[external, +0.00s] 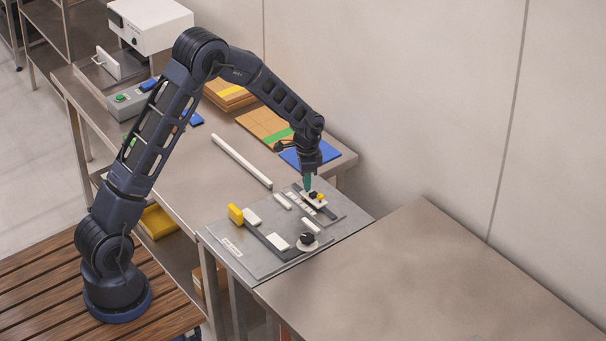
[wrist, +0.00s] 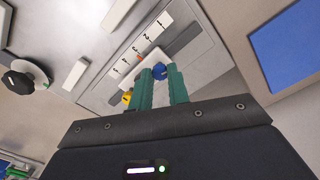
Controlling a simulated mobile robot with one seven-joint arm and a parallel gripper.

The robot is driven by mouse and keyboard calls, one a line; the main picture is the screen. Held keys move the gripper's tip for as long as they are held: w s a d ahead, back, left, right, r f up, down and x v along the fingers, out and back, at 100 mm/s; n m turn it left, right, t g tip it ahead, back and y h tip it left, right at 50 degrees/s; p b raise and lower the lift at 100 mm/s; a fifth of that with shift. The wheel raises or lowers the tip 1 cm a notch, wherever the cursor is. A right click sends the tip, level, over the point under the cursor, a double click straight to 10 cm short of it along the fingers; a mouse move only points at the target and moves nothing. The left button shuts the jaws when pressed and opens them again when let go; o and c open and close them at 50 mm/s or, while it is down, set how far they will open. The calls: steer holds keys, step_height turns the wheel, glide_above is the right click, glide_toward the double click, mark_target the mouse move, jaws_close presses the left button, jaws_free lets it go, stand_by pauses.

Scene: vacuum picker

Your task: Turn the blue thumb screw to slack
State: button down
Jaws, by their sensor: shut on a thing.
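The blue thumb screw (wrist: 159,69) shows in the wrist view between the tips of my teal fingers, on a pale block beside a scale strip (wrist: 128,57) with dark marks. My gripper (wrist: 163,74) is shut on the screw; the fingers hide part of it. A small yellow part (wrist: 127,97) sits on the same block, beside the fingers. In the external view my gripper (external: 307,187) points down at the far right part of the grey plate (external: 235,262). The screw itself is hidden there, and its turn angle cannot be told.
A black knob (external: 307,238) on a white disc stands near the plate's right edge. A yellow block (external: 235,213) and white blocks are at its left and middle. A white bar (external: 241,161) and blue sheet (external: 308,157) lie behind. The right table (external: 430,270) is bare.

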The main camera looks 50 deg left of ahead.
steer(key=n, duration=0.4)
steer(key=shift+n, duration=0.4)
steer(key=n, duration=0.5)
steer(key=shift+d, duration=0.1)
steer(key=n, duration=0.5)
steer(key=shift+n, duration=0.4)
steer(key=shift+w+n, duration=0.1)
steer(key=shift+n, duration=2.4)
steer(key=c, duration=1.3)
jaws_free()
steer(key=shift+c, duration=0.2)
step_height(320, 180, up, 11)
